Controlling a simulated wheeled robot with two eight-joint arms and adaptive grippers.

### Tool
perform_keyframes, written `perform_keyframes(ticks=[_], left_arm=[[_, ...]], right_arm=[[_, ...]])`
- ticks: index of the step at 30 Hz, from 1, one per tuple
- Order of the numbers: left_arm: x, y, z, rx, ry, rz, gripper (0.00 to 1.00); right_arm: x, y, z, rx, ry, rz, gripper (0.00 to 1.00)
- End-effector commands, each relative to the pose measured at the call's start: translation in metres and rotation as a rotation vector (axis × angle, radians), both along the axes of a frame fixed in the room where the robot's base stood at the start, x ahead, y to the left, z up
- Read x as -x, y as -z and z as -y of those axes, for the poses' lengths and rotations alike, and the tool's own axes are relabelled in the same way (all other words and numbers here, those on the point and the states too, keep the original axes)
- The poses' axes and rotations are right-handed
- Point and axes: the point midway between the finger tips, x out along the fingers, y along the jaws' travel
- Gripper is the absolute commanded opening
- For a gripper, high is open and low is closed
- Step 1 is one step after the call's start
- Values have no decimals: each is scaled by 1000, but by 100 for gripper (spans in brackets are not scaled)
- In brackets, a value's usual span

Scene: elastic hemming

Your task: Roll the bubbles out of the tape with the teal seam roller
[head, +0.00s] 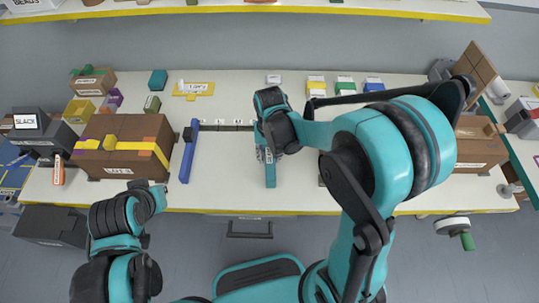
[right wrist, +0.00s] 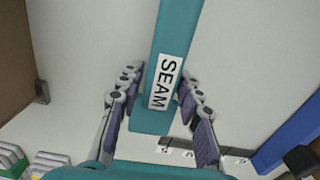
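The teal seam roller (head: 270,174) lies on the white table, its long bar pointing toward the front edge. In the right wrist view its bar (right wrist: 178,35) carries a white "SEAM" label. My right gripper (head: 266,154) is over it, with its open fingers (right wrist: 160,85) on either side of the bar; a narrow gap shows on the left side. A dark grey strip (head: 225,127), seemingly the tape, runs left of my right gripper; my arm hides its right part. Any bubbles are too small to tell. My left gripper (head: 150,192) is off the table's front edge, its fingers unclear.
A blue bar (head: 188,155) with a dark block lies left of the strip. A brown box with a yellow band (head: 125,145) stands at the left. Yellow, green and blue stacks (head: 345,86) stand at the back. Table between blue bar and roller is clear.

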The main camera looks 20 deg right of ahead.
Motion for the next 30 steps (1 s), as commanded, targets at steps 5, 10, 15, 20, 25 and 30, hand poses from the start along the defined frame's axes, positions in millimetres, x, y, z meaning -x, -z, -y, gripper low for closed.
perform_keyframes(ticks=[5,10,15,20,25,30], left_arm=[[0,-1,0,0,0,0,0],[0,0,0,0,0,0,0],[0,-12,0,0,0,0,0],[0,-28,0,0,0,0,0],[0,-33,0,0,0,0,0],[0,-34,0,0,0,0,0]], right_arm=[[0,0,0,0,0,0,47],[0,2,0,0,0,0,47],[0,-23,0,0,0,0,47],[1,-53,-1,0,0,0,47],[1,-73,-1,0,0,0,47],[9,-91,3,-4,-15,46,47]])
